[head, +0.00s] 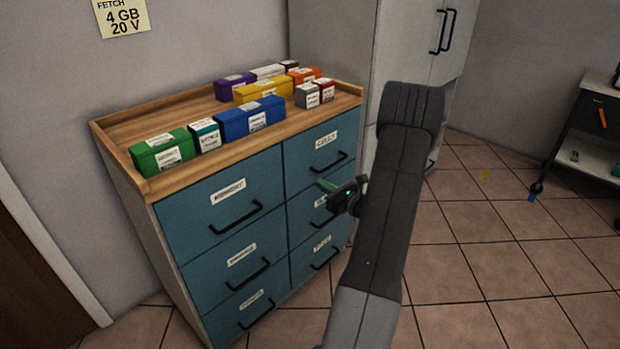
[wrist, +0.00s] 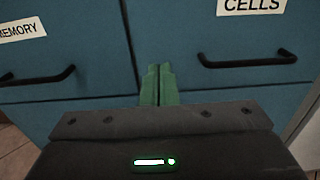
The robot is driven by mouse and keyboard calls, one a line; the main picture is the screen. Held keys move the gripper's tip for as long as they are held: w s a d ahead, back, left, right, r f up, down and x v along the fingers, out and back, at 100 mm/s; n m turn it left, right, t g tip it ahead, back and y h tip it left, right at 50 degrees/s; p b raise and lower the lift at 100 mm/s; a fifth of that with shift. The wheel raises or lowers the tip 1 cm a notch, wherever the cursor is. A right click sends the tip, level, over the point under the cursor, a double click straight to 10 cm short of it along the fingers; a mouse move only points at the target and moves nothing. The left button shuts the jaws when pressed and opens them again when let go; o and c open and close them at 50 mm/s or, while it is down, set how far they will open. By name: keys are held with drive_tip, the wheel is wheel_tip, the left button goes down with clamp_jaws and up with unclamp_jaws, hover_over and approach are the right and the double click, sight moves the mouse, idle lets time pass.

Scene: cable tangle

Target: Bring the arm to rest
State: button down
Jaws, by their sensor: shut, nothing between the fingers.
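My gripper (wrist: 158,84) is shut and empty, its two green fingers together in the wrist view. My arm rises through the middle right of the head view and hides part of the tall cabinet behind. In the wrist view the fingers point at the drawer fronts, between the drawer labelled MEMORY (wrist: 60,60) and the drawer labelled CELLS (wrist: 220,50). Whether the fingertips touch the fronts I cannot tell. All the visible drawers look closed.
Several coloured boxes, such as a green box (head: 162,153) and a blue box (head: 250,119), stand on the wooden top (head: 130,117). A tall grey cabinet (head: 335,50) stands behind. A dark cart (head: 590,125) is at the far right. The tiled floor (head: 500,270) between is mostly clear.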

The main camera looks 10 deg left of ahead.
sight(296, 169)
drive_tip(key=shift+v, duration=2.35)
drive_tip(key=shift+w+a, duration=0.1)
drive_tip(key=x, duration=1.3)
drive_tip(key=shift+a, duration=0.1)
